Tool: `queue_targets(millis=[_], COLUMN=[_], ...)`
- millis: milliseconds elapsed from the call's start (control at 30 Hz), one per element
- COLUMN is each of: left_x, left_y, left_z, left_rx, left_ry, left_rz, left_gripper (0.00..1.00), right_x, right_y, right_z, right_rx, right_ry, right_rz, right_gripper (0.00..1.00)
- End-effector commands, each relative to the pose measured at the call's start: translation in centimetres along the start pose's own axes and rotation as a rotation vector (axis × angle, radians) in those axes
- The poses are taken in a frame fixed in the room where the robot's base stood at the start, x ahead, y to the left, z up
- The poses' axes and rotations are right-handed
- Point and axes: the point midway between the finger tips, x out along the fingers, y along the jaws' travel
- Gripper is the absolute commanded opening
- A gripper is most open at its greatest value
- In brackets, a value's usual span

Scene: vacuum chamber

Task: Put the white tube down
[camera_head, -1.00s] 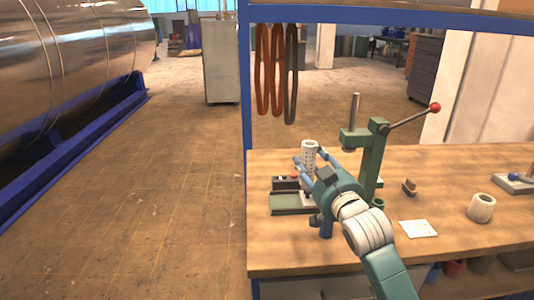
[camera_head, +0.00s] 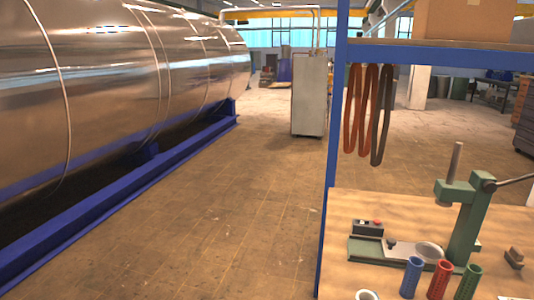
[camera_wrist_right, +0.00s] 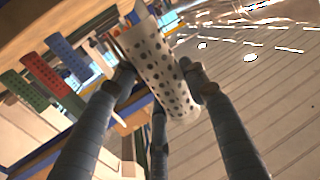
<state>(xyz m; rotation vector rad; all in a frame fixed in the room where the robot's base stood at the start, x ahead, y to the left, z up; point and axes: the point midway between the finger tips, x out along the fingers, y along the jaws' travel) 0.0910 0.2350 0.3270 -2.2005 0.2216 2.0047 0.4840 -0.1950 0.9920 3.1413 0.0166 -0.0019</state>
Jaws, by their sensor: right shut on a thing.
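The white tube (camera_wrist_right: 160,68), dotted with dark round holes, is between the fingers of my right gripper (camera_wrist_right: 162,82) in the right wrist view. The gripper is shut on it, and the tube lies tilted in that picture. In the head view my right gripper is out of the picture. A white round rim (camera_head: 367,295) shows at the bottom edge there; I cannot tell for sure that it is the same tube. My left gripper is in neither view.
Blue (camera_head: 411,277), red (camera_head: 438,281) and green (camera_head: 467,282) tubes stand on the wooden bench (camera_head: 345,210). Behind them are a flat green fixture (camera_head: 372,250) with a round white part and a green lever press (camera_head: 470,215). A blue post (camera_head: 335,150) rises at the bench's left edge.

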Motion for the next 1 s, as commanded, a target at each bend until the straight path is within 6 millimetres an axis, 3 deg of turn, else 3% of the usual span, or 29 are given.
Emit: queue_targets(millis=[200, 667, 867, 1000], left_x=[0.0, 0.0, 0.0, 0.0], left_y=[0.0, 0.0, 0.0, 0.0], left_z=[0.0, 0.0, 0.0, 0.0], left_rx=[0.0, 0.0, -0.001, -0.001], left_ry=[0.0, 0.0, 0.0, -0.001], left_rz=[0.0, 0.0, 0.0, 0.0], left_gripper=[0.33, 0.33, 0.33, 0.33], right_x=[-2.3, -2.5, -0.8, 2.4], right_y=[-0.5, -0.6, -0.4, 0.4], right_z=[-0.1, -0.1, -0.2, -0.5], right_rx=[0.001, -0.001, -0.003, -0.008], right_ry=[0.002, 0.003, 0.007, 0.007], right_rz=[0.01, 0.01, -0.003, -0.019], right_gripper=[0.21, 0.21, 0.21, 0.21])
